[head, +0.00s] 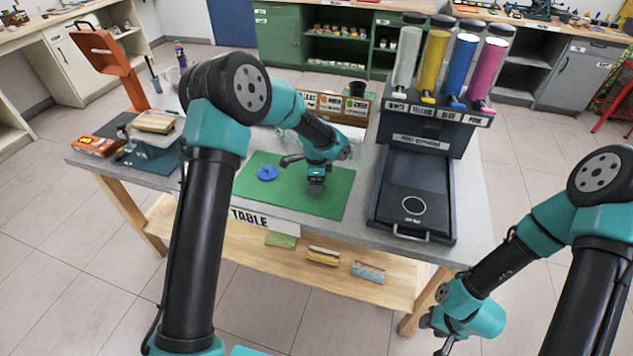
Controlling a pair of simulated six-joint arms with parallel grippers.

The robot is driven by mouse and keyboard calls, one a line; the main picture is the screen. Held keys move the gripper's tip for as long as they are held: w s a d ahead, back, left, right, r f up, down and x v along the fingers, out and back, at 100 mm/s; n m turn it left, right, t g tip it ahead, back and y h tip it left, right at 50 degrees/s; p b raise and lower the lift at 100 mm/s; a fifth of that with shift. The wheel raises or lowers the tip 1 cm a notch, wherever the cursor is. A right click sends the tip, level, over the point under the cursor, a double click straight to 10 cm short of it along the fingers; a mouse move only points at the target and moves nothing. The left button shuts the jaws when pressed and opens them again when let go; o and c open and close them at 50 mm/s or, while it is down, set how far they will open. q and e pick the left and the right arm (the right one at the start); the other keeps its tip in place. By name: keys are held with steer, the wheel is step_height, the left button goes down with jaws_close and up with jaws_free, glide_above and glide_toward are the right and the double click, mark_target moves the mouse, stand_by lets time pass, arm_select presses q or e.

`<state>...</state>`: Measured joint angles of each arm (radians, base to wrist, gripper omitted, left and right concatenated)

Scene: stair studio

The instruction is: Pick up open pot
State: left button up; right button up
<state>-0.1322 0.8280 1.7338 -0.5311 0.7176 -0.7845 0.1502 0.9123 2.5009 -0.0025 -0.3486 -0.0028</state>
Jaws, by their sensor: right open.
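A flat round blue piece, perhaps a lid (267,173), lies on the green mat (335,203) on the table. I cannot make out an open pot for certain; one may be hidden by my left arm or gripper. My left gripper (316,188) points down over the middle of the mat, right of the blue piece; whether its fingers are apart or shut on something is too small to tell. My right gripper (434,330) is open, low at the bottom right, in front of the table and away from the mat.
A dark dispenser stand (425,135) with white, yellow, blue and pink tubes is at the table's back right, with a black tray-like unit (412,190) before it. A labelled wooden box (330,104) stands behind the mat. An orange stand (125,65) and orange box (98,146) are left.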

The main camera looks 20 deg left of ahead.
arm_select(q)
steer(key=c, duration=0.9)
steer(key=shift+o, duration=0.2)
steer(key=shift+r, duration=0.2)
steer(key=shift+r, duration=0.2)
steer(key=shift+s+d+r, duration=0.1)
steer(key=shift+s+r, duration=0.1)
steer(key=shift+r, duration=0.55)
steer(key=shift+s+d+r, duration=0.1)
steer(key=shift+s+r, duration=0.1)
steer(key=shift+r, duration=0.5)
steer(key=s+d, duration=0.1)
steer(key=s, duration=0.4)
steer(key=s+d+r, duration=0.1)
steer(key=s, duration=0.3)
steer(key=s+d, duration=0.2)
steer(key=s, duration=0.3)
steer(key=shift+s+r, duration=0.15)
steer(key=shift+s, duration=0.15)
